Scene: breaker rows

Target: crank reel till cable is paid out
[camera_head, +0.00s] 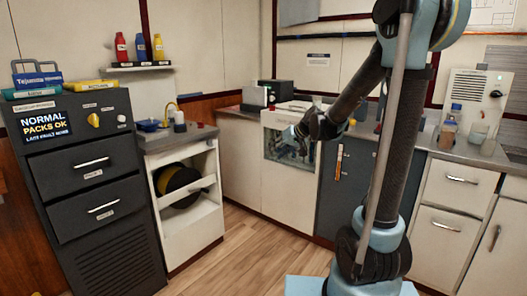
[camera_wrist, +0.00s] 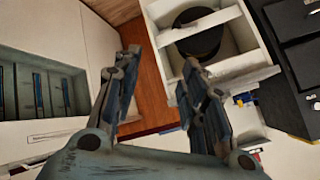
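The reel (camera_head: 178,183) is a dark round drum with a yellow-brown rim. It sits inside an open white cabinet (camera_head: 213,210), behind a slanted white bar (camera_head: 188,191). It also shows, dark, at the top of the wrist view (camera_wrist: 200,42). I cannot make out a crank handle or a paid-out cable. My gripper (camera_head: 300,131) is in front of the glass-fronted white unit, to the right of the reel cabinet and apart from it. In the wrist view my gripper (camera_wrist: 158,78) has its two fingers spread wide with nothing between them.
A dark drawer cabinet (camera_head: 95,235) stands left of the reel cabinet, with a sign and a yellow knob. A glass-fronted white unit (camera_head: 270,180) stands to its right. A counter with bottles (camera_head: 452,122) runs along the right. The wooden floor (camera_head: 240,250) in front is clear.

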